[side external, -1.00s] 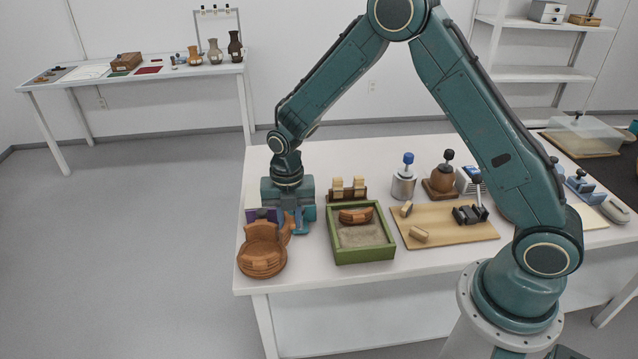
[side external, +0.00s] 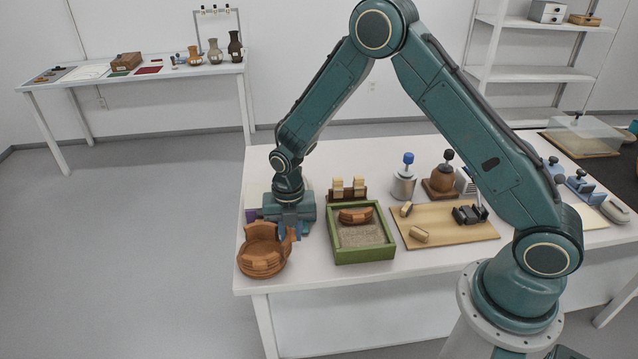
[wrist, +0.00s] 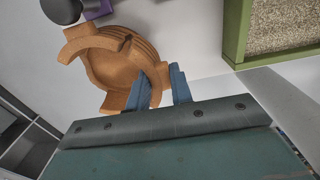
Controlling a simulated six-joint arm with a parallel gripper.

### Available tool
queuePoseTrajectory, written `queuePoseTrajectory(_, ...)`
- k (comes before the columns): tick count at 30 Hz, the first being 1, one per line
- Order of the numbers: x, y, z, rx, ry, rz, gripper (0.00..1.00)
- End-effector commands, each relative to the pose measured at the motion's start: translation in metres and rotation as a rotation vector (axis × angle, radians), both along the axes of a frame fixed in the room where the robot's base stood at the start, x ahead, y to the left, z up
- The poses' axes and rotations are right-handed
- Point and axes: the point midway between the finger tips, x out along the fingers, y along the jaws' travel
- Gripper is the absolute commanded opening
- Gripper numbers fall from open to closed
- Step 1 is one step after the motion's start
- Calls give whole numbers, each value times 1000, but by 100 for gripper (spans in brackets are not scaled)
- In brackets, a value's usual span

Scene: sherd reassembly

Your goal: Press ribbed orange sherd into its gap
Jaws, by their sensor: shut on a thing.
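The ribbed orange pot (side external: 262,258) stands at the table's front left corner, its upper wall broken open. It also shows in the wrist view (wrist: 108,62), with its hollow inside facing the camera. My gripper (side external: 289,231) is low at the pot's right back side. In the wrist view, its blue fingers (wrist: 162,84) are shut on an orange sherd (wrist: 159,74) beside the pot wall. The sherd is mostly hidden by the fingers and the pot. I cannot tell whether it touches the pot's broken edge.
A green sand tray (side external: 364,256) with another ribbed orange piece (side external: 356,216) stands right of the gripper. A wooden board (side external: 445,236) with clamps and small blocks lies further right. A purple thing (wrist: 97,9) and a dark round thing (wrist: 62,8) are near the pot.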

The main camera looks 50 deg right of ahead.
Motion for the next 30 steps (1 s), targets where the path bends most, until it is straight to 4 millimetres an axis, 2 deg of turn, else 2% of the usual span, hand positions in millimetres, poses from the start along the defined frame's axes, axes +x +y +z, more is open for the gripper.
queuePoseTrajectory(10, 4, 4, -8, -1, 1, 0, 6)
queuePoseTrajectory(30, 6, 6, -9, -1, 1, 0, 6)
